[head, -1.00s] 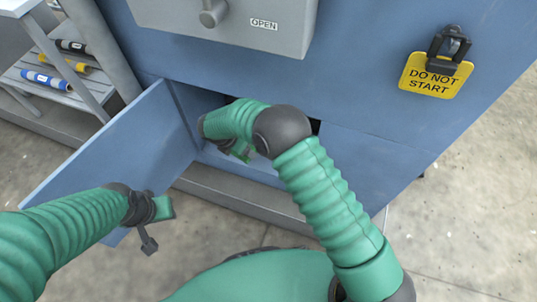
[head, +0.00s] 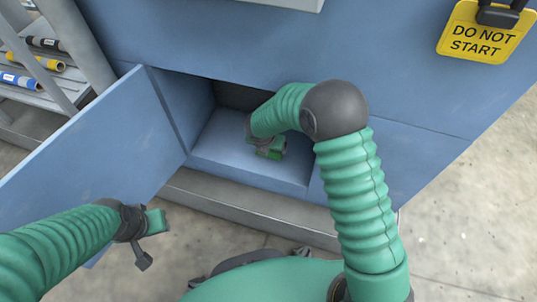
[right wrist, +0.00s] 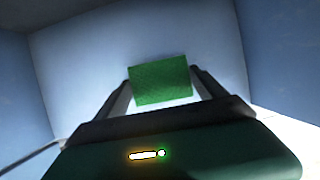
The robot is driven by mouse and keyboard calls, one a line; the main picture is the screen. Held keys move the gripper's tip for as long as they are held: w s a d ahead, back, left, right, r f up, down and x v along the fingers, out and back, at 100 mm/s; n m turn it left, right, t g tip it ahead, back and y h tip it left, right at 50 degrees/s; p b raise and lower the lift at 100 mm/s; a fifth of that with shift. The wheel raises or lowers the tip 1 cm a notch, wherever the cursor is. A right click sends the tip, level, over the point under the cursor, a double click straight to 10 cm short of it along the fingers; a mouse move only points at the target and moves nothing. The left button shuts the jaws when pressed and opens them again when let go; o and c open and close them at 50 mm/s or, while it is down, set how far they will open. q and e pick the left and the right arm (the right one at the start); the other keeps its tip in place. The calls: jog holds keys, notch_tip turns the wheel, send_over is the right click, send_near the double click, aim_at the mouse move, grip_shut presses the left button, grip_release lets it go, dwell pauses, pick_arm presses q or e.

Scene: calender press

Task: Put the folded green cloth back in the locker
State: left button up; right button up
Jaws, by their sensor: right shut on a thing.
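The locker (head: 222,140) is a low open compartment in the blue press, with its door (head: 100,145) swung out to the left. My right arm reaches into it. My right gripper (head: 268,150) is inside the opening, shut on the folded green cloth (head: 275,153). In the right wrist view the cloth (right wrist: 160,80) is a flat green rectangle between the two dark fingers, with pale blue locker surfaces around it. Whether it touches the locker floor is unclear. My left gripper (head: 156,222) is in front of the open door, with its fingers not clear to see.
A yellow DO NOT START tag (head: 483,38) hangs on the press at upper right. A grey ledge (head: 235,208) runs below the locker. A shelf rack (head: 35,90) with several rolls stands at far left. Concrete floor is clear at right.

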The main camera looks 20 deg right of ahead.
notch_tip(320, 180, down, 4)
jog(key=shift+b, duration=0.95)
jog(key=shift+r, duration=0.3)
jog(key=shift+c, duration=0.6)
jog(key=o, duration=1.4)
jog(key=shift+a+f, duration=0.1)
jog(key=shift+r+p, duration=0.2)
jog(key=shift+p, duration=0.1)
pick_arm(q)
jog(key=p+v, duration=0.2)
jog(key=p, duration=0.1)
jog(key=w+p+v, duration=0.1)
jog(key=p+v, duration=0.1)
jog(key=p, duration=0.2)
jog(key=shift+s+d, duration=0.1)
jog(key=shift+d, duration=0.05)
pick_arm(e)
jog(key=v, duration=1.2)
